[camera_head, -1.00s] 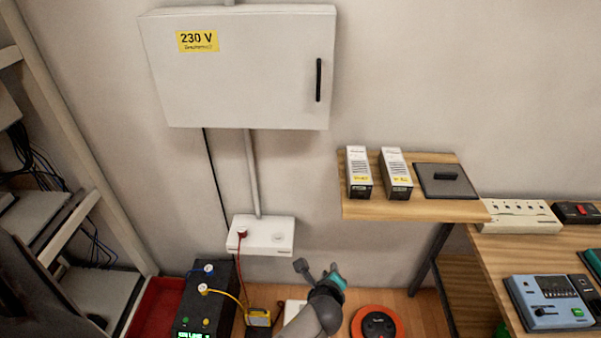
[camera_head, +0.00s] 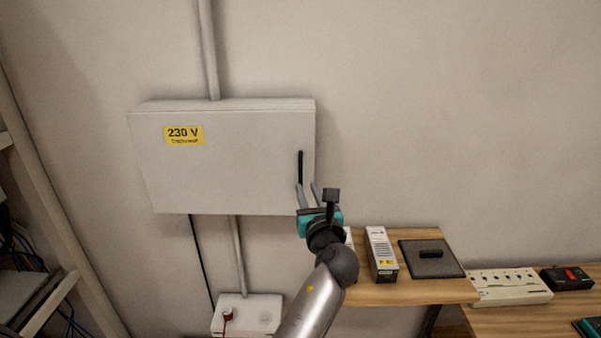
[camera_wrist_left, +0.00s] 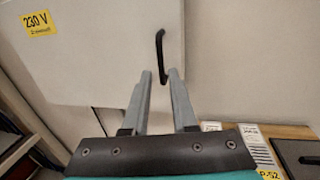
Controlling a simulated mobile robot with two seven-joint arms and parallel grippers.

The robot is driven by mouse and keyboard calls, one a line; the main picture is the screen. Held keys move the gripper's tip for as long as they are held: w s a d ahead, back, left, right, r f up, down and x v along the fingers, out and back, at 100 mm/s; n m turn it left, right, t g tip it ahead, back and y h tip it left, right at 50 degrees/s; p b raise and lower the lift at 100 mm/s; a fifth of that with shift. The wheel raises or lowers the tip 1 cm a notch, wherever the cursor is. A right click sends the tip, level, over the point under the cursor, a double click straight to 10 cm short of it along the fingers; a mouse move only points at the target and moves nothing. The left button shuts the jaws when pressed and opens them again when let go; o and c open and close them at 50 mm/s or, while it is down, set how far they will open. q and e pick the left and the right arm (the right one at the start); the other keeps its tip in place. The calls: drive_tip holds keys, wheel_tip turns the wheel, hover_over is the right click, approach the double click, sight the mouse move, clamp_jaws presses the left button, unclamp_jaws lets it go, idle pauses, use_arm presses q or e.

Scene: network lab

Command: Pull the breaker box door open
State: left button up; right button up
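The breaker box (camera_head: 225,165) is a pale grey wall cabinet with a yellow 230 V label, and its door is shut. A black vertical bar handle (camera_head: 300,166) is near the door's right edge. My left gripper (camera_head: 308,187) is raised at the door's lower right, with its two grey fingers apart and nothing between them. In the left wrist view the handle (camera_wrist_left: 161,57) stands just beyond the fingertips (camera_wrist_left: 160,73), roughly in line with the gap. I cannot tell whether a fingertip touches the handle or door. My right gripper is out of view.
A wooden shelf (camera_head: 415,292) right of and below the box holds a white boxed unit (camera_head: 381,254) and a dark plate (camera_head: 432,258). My left arm passes close to the shelf's left end. The wall right of the box is bare.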

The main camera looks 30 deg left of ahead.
sight(301, 174)
use_arm(q)
drive_tip(key=x, duration=0.8)
drive_tip(key=shift+w+a, duration=0.3)
clamp_jaws()
drive_tip(key=shift+f, duration=0.1)
idle(1.1)
